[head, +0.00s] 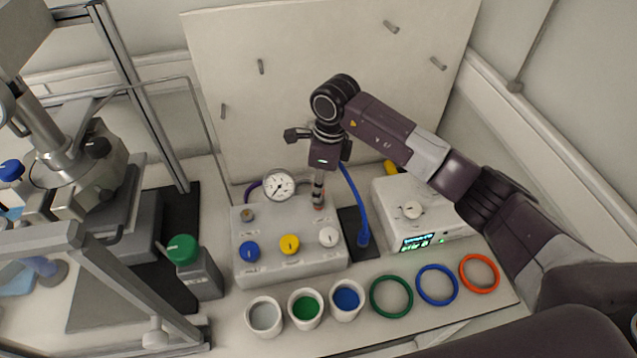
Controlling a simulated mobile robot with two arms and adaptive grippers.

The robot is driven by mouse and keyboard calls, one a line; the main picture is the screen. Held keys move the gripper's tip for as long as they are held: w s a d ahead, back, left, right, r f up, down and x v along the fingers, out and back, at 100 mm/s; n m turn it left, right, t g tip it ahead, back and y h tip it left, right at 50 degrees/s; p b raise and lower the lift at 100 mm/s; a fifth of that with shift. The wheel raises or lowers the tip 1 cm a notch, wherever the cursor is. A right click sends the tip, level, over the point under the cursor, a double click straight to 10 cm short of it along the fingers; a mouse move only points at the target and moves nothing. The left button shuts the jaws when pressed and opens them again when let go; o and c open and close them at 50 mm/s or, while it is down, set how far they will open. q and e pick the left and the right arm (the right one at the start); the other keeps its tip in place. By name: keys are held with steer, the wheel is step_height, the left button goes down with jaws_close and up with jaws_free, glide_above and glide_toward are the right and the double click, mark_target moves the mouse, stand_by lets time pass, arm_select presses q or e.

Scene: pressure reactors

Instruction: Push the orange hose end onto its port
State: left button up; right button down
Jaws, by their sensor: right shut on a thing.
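My right gripper (319,181) points down above the back right of the grey valve box (290,269). It is shut on a slim part, taken to be the orange hose end; the fingers hide most of it. A small orange-red spot (319,208) shows just below the fingers, at the top of the box. The port there is largely hidden, and I cannot tell whether the hose end is seated on it. My left gripper is not in view.
A dial gauge (279,185) stands close left of the gripper. A blue hose (355,200) runs down close to its right. Blue, yellow and white knobs sit on the box front. A white device (412,210) stands right. Cups and coloured rings lie in front.

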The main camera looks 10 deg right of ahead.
steer(key=shift+f, duration=0.2)
steer(key=shift+b, duration=0.75)
stand_by(2.0)
steer(key=shift+f+b, duration=0.6)
steer(key=shift+b, duration=0.05)
steer(key=c, duration=1.6)
jaws_free()
steer(key=r, duration=0.4)
steer(key=d+r, duration=0.1)
steer(key=r, duration=0.7)
steer(key=shift+s+d, duration=0.2)
steer(key=shift+s, duration=0.1)
steer(key=shift+f, duration=0.1)
